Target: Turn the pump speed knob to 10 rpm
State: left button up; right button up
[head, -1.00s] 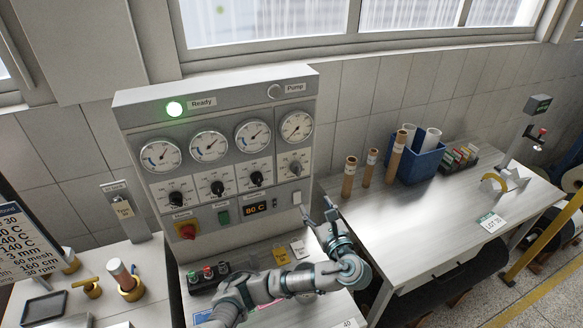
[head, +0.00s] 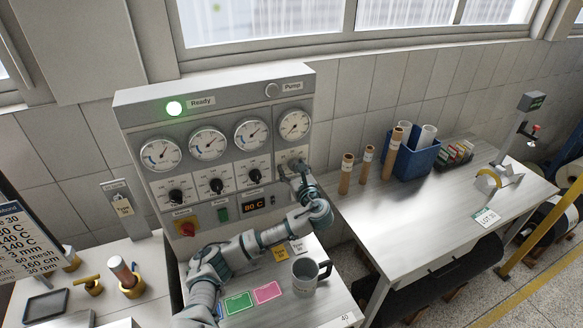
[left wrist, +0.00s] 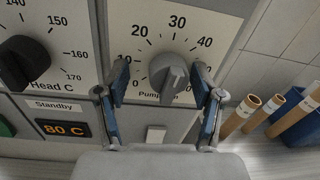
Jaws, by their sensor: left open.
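The grey pump speed knob (left wrist: 168,76) sits on a dial plate (left wrist: 184,48) in the left wrist view. Its scale shows 0, 10, 20, 30 and 40 around it; the markings at the right are partly hidden by a finger. I cannot read the pointer's setting surely. My left gripper (left wrist: 162,82) is open, with one blue-padded finger on each side of the knob and a visible gap to it. In the head view the left gripper (head: 292,170) is at the panel's right dial, largely hiding the knob. The pump gauge (head: 294,125) is above. My right gripper is not in view.
A black Head C knob (left wrist: 24,62) and an 80 C display (left wrist: 66,129) are left of the gripper. A pale switch (left wrist: 156,134) is below the knob. Cardboard tubes (head: 347,174) stand close on the right. A grey mug (head: 304,277) is on the bench below.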

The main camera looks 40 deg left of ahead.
pick_arm(q)
jog(key=shift+w+d+r, duration=0.1)
jog(key=shift+d+r, duration=0.1)
jog(key=shift+d, duration=0.1)
jog(key=shift+d+r, duration=0.25)
jog(key=shift+d, duration=0.65)
jog(key=shift+c, duration=1.1)
jog(key=c, duration=0.4)
jog(key=shift+a+r, duration=0.1)
jog(key=shift+a, duration=0.1)
jog(key=c, duration=0.4)
jog(key=shift+s+a, duration=0.25)
jog(key=shift+s, duration=0.05)
jog(key=shift+c, duration=0.6)
jog(key=shift+a, duration=0.1)
jog(key=shift+w, duration=0.15)
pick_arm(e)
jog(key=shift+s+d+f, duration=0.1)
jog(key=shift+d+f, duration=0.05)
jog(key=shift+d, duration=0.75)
